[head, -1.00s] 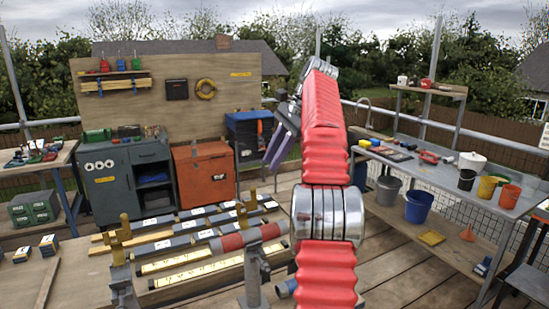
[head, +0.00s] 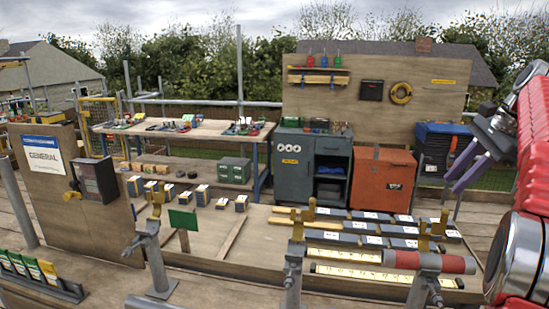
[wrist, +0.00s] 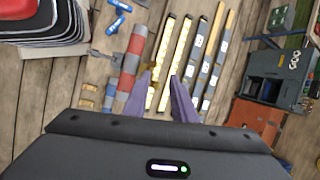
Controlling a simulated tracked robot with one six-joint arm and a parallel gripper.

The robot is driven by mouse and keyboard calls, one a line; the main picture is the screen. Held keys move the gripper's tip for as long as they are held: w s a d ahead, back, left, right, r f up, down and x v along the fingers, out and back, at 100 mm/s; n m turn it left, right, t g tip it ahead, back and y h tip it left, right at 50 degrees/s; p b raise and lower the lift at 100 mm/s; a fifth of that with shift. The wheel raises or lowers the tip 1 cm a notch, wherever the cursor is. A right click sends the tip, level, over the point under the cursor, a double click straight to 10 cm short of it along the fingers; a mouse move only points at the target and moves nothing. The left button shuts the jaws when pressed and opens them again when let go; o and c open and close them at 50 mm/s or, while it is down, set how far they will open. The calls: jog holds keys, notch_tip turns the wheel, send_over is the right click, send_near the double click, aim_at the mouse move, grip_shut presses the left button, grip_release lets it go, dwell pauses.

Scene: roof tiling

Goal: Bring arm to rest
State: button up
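My gripper (head: 462,172) is at the right of the head view, raised in the air, its two purple fingers angled down to the left. My red arm stands along the right edge and is partly cut off. In the wrist view my gripper (wrist: 161,77) is open, with a clear gap between the fingers and nothing held. It is apart from the boards and bars seen beyond it.
Dark tile strips (head: 372,240) and a red-and-grey roller (head: 430,262) on stands lie below my gripper. An orange cabinet (head: 382,180) and a grey cabinet (head: 312,170) stand behind. A "GENERAL" board (head: 70,180) stands at left.

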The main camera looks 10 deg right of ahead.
jog(key=s+a+f+n+h, duration=0.15)
jog(key=a+n, duration=0.25)
jog(key=a, duration=0.8)
jog(key=s+a+f+n, duration=0.1)
jog(key=s+a+n, duration=0.25)
jog(key=a, duration=0.75)
jog(key=s+a+f+n+t+h, duration=0.1)
jog(key=s+a+f+n, duration=1.1)
jog(key=s+a+f, duration=0.3)
notch_tip(320, 180, down, 3)
jog(key=shift+s+r, duration=0.1)
jog(key=shift+s, duration=0.55)
